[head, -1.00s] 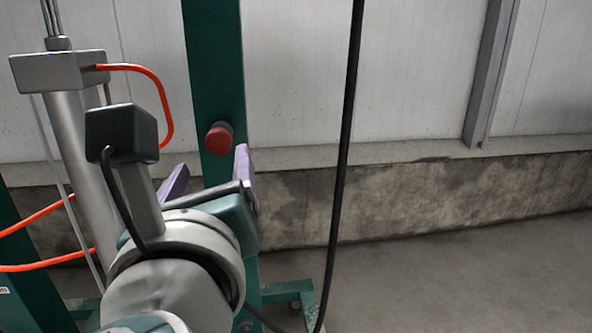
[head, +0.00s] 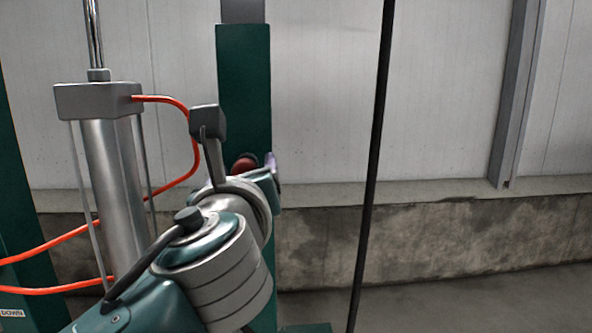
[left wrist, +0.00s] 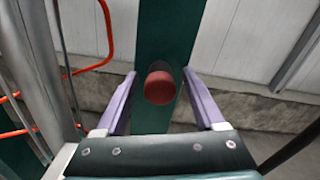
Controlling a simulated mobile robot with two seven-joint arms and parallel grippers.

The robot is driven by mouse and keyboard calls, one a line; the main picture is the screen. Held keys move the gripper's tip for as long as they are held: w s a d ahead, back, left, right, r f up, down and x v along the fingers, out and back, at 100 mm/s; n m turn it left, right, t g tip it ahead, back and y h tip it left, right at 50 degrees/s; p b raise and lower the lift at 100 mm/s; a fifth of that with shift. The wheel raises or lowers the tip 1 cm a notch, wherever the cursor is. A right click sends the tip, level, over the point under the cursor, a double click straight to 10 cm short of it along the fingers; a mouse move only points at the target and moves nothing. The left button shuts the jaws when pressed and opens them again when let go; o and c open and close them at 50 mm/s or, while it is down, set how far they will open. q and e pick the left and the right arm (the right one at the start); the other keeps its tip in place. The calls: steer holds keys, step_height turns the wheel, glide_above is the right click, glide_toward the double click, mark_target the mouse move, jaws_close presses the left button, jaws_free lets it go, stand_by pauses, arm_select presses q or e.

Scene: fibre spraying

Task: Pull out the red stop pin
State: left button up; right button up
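The red stop pin (head: 245,163) sticks out of the green upright post (head: 244,80). In the head view my left wrist partly covers it. In the left wrist view the round red head of the pin (left wrist: 160,87) lies between the two purple fingers of my left gripper (left wrist: 160,92). The fingers stand open, with a gap on both sides of the pin and no contact visible. In the head view only a bit of one purple finger of my left gripper (head: 271,162) shows, right beside the pin. My right gripper is not in view.
A metal cylinder (head: 110,180) with red hoses (head: 185,120) stands to the left of my arm. A black cable (head: 375,150) hangs to the right of the post. Behind are a pale panel wall (head: 440,90) and open floor at the right.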

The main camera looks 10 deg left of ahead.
arm_select(q)
jaws_close()
stand_by(0.3)
stand_by(1.0)
